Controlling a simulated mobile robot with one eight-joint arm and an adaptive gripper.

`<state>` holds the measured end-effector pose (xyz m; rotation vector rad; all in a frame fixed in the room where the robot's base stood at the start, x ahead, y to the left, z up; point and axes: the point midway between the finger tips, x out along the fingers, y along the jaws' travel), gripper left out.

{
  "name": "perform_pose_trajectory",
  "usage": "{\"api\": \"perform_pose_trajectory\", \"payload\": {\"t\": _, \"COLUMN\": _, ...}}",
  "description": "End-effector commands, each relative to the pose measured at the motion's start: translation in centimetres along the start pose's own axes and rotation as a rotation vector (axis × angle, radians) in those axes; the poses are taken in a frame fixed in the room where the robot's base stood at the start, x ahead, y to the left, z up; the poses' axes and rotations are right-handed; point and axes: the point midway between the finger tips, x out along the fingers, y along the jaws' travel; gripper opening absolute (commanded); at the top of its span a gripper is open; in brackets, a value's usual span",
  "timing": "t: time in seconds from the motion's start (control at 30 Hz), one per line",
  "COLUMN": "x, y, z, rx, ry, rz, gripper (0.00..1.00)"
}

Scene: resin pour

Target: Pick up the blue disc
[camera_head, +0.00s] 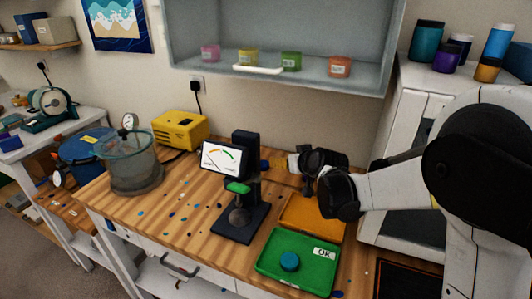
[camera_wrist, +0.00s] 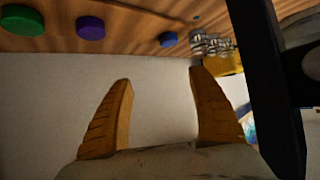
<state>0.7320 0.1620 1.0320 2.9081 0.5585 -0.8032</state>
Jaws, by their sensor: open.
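A blue disc (camera_head: 289,261) lies in the green tray (camera_head: 267,279) marked OK in the head view. In the wrist view a blue disc (camera_wrist: 168,39) lies on the wooden surface, in a row with a purple disc (camera_wrist: 90,27) and a green disc (camera_wrist: 22,19). I cannot tell whether the two views show the same blue disc.
A dark test stand with a dial (camera_head: 222,158) stands left of my gripper. An orange tray (camera_head: 325,232) lies below my arm, behind the green tray. A clear pot (camera_head: 131,166) and a yellow box (camera_head: 181,130) stand at the left. A shelf (camera_head: 285,77) hangs above.

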Motion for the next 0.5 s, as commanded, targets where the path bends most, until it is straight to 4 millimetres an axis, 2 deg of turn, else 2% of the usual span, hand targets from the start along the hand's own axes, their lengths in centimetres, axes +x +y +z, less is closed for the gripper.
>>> {"api": "perform_pose_trajectory", "payload": {"t": 0.03, "x": 2.5, "y": -0.5, "z": 0.1, "rx": -0.011, "ry": 0.023, "rz": -0.011, "gripper": 0.69}}
{"api": "perform_pose_trajectory", "payload": {"t": 0.1, "x": 5.5, "y": -1.0, "z": 0.6, "rx": -0.024, "ry": 0.057, "rz": -0.023, "gripper": 0.69}}
{"api": "perform_pose_trajectory", "payload": {"t": 0.2, "x": 8.9, "y": -1.7, "z": 1.7, "rx": -0.037, "ry": 0.097, "rz": -0.036, "gripper": 0.69}}
{"api": "perform_pose_trajectory", "payload": {"t": 0.3, "x": 11.0, "y": -2.2, "z": 2.7, "rx": -0.047, "ry": 0.123, "rz": -0.042, "gripper": 0.69}}
{"api": "perform_pose_trajectory", "payload": {"t": 0.5, "x": 13.2, "y": -2.6, "z": 3.5, "rx": -0.052, "ry": 0.142, "rz": -0.047, "gripper": 0.69}}
